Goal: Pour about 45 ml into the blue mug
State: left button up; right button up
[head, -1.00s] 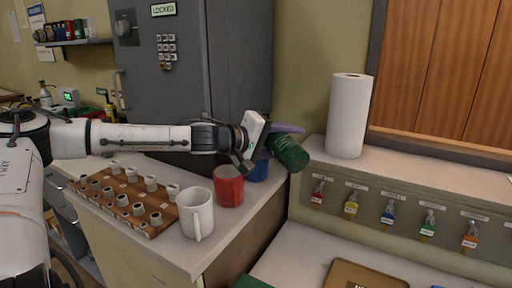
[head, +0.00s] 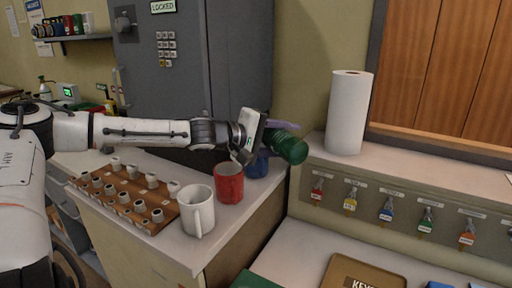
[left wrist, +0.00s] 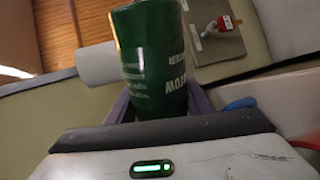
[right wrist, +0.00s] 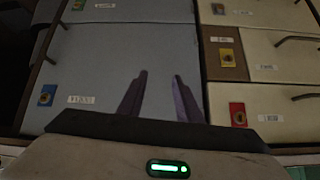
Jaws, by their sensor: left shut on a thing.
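The blue mug (head: 258,166) stands on the counter behind the red mug, partly hidden by my left gripper and the red mug. A bit of blue, likely its rim, shows in the left wrist view (left wrist: 241,103). My left gripper (head: 275,136) is shut on a green flask (head: 288,147) with pale lettering; the flask also fills the middle of the left wrist view (left wrist: 153,60). The flask lies tilted near horizontal, above and right of the blue mug. No liquid stream is visible. My right gripper (right wrist: 160,97) is open and empty, facing drawers.
A red mug (head: 229,184) and a white mug (head: 196,211) stand close in front of the blue mug. A wooden rack (head: 165,211) with several small cups lies left. A paper towel roll (head: 348,112) stands on the right ledge. A grey locked cabinet (head: 180,85) rises behind.

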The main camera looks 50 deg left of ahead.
pick_arm(q)
jog(key=shift+n+h, duration=0.3)
pick_arm(e)
jog(key=shift+r, duration=0.25)
pick_arm(q)
jog(key=shift+s+d, duration=0.1)
jog(key=shift+d, duration=0.15)
pick_arm(e)
jog(key=shift+f, duration=0.1)
pick_arm(q)
jog(key=shift+s+d, duration=0.2)
jog(key=shift+d, duration=0.25)
pick_arm(e)
jog(key=shift+d, duration=0.1)
pick_arm(q)
jog(key=shift+s+d+f+p, duration=0.1)
jog(key=shift+p, duration=0.25)
dwell(0.7)
jog(key=m+b, duration=0.1)
jog(key=r+m+y+b, duration=0.1)
jog(key=shift+d+m+y, duration=0.1)
jog(key=shift+m+y, duration=0.2)
jog(key=shift+m, duration=0.1)
pick_arm(e)
jog(key=shift+w+a+f, duration=0.2)
jog(key=shift+a+f, duration=0.15)
jog(key=shift+f, duration=0.15)
